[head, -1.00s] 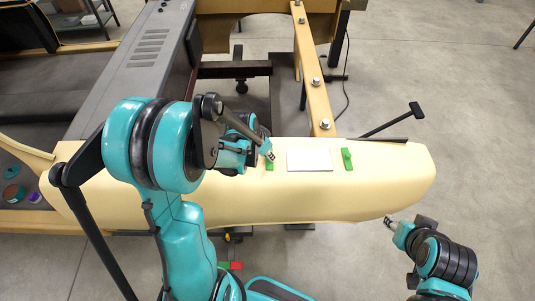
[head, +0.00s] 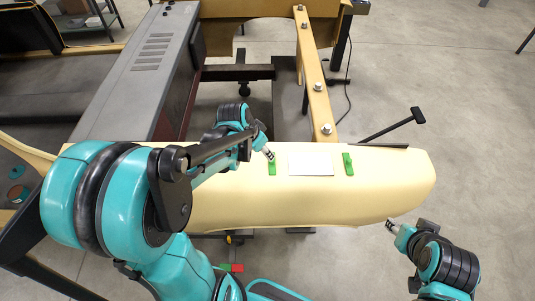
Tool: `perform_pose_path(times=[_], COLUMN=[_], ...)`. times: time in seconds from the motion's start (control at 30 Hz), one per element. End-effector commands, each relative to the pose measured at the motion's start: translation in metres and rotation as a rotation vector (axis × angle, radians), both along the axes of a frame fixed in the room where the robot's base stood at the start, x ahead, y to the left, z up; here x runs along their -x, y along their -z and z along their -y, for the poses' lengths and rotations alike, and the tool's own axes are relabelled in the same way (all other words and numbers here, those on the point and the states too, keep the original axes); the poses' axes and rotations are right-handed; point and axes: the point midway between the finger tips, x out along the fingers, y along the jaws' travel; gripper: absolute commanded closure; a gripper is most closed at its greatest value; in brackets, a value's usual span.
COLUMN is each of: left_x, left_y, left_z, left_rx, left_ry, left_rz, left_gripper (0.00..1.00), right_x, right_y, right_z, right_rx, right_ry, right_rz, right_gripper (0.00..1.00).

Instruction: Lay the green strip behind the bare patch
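A white rectangular patch (head: 311,160) lies on the cream shell (head: 290,200), near its far edge; I take it to be the bare patch. One green strip (head: 272,169) is on the shell just left of the patch. Another green strip (head: 348,164) is just right of it. My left gripper (head: 269,154) is at the far end of the left strip, its tips covering or touching that end; whether it grips it is too small to tell. My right gripper (head: 390,225) is off the shell's near right edge, over the floor, away from both strips; its fingers are too small to read.
A wooden beam with metal knobs (head: 317,90) runs back from the shell's far edge. A black T-shaped bar (head: 393,126) sticks out at the far right. A grey vented cabinet (head: 150,60) stands at the back left. Open floor lies to the right.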

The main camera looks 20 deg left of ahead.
Motion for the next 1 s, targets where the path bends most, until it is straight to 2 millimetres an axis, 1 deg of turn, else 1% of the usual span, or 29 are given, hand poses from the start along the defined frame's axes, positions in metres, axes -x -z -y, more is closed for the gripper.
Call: perform_pose_path(times=[0.03, 0.1, 0.27, 0.37, 0.47, 0.6, 0.7, 0.83, 0.9, 1.0], left_x=[0.004, 0.008, 0.014, 0.02, 0.033, 0.064, 0.086, 0.108, 0.115, 0.121], left_y=[-0.011, -0.021, -0.035, -0.042, -0.054, -0.074, -0.083, -0.088, -0.089, -0.089], left_z=[-0.001, -0.003, -0.004, 0.001, 0.014, 0.04, 0.054, 0.067, 0.071, 0.074], left_rx=[0.0, 0.0, 0.0, -0.003, -0.01, -0.014, -0.007, 0.013, 0.024, 0.035], left_ry=[-0.001, 0.0, 0.0, -0.013, -0.053, -0.144, -0.209, -0.273, -0.297, -0.318], left_rz=[0.0, 0.0, 0.0, 0.005, 0.024, 0.075, 0.122, 0.179, 0.2, 0.22], left_gripper=[0.62, 0.62, 0.62, 0.62, 0.62, 0.62, 0.62, 0.62, 0.62, 0.62], right_x=[0.0, 0.0, 0.0, 0.0, 0.0, 0.0, 0.0, 0.0, 0.0, 0.0], right_y=[-0.003, -0.005, -0.007, -0.007, -0.007, -0.007, -0.007, -0.007, -0.007, -0.007], right_z=[0.0, 0.0, 0.0, 0.0, 0.0, 0.0, 0.0, 0.0, 0.0, 0.0], right_rx=[0.0, 0.0, 0.0, 0.0, 0.0, 0.0, 0.0, 0.0, 0.0, 0.0], right_ry=[0.0, 0.0, 0.0, 0.0, 0.0, 0.0, 0.0, 0.0, 0.0, 0.0], right_rz=[0.0, 0.0, 0.0, 0.0, 0.0, 0.0, 0.0, 0.0, 0.0, 0.0], right_gripper=[0.6, 0.6, 0.6, 0.6, 0.6, 0.6, 0.6, 0.6, 0.6, 0.6])
